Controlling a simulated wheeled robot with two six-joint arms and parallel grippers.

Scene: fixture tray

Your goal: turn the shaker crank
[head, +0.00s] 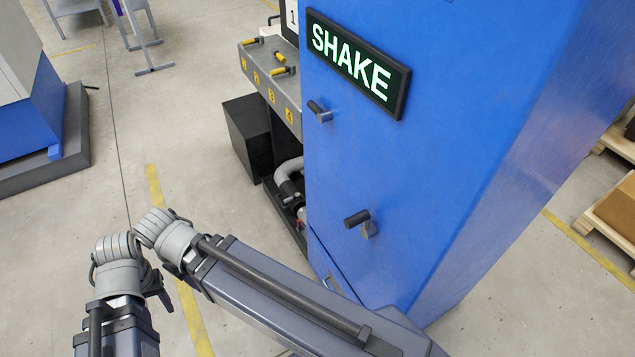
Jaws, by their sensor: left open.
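A tall blue cabinet (420,170) bears a lit SHAKE sign (358,63). Two dark crank-like handles on short grey mounts stick out from its face: an upper one (318,108) below the sign's left end and a lower one (358,218) further down. I cannot tell which is the shaker crank. My arm links with grey ribbed joints lie in the lower left, well apart from both handles. My left gripper's fingers cannot be made out clearly among them; nothing held shows. My right gripper is not seen.
A grey bench (272,80) with yellow-handled items and numbered labels stands left of the cabinet, with a black box (248,138) and a grey pipe (287,172) below. A blue-and-grey machine (50,105) is at far left. Wooden pallets (612,222) lie at right. The floor between is clear.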

